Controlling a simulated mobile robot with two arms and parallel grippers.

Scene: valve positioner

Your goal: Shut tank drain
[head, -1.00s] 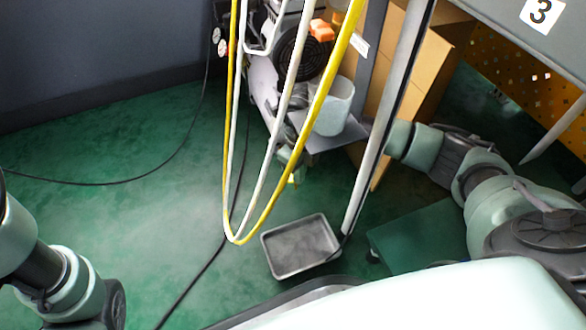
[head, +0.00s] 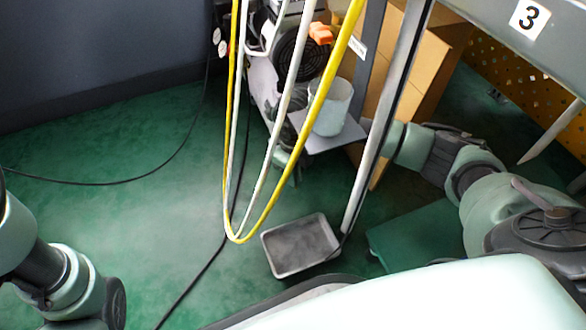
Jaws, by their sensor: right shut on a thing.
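The compressor (head: 262,85) with its pale tank stands at the back, partly behind the hanging hoses. The small drain valve is under the tank, where the gripper and hoses hide it; its handle cannot be made out. My right arm comes in from the right and passes behind the grey post and under the shelf. My right gripper (head: 285,163) is small and partly hidden below the shelf's left edge, at the tank's underside, shut on the drain handle as far as can be seen. My left arm shows at the lower left, with its gripper out of view.
A white bucket (head: 332,106) stands on a grey shelf (head: 335,140). Yellow and white hoses (head: 240,232) hang in front. A grey post (head: 372,150) stands close to my right arm.

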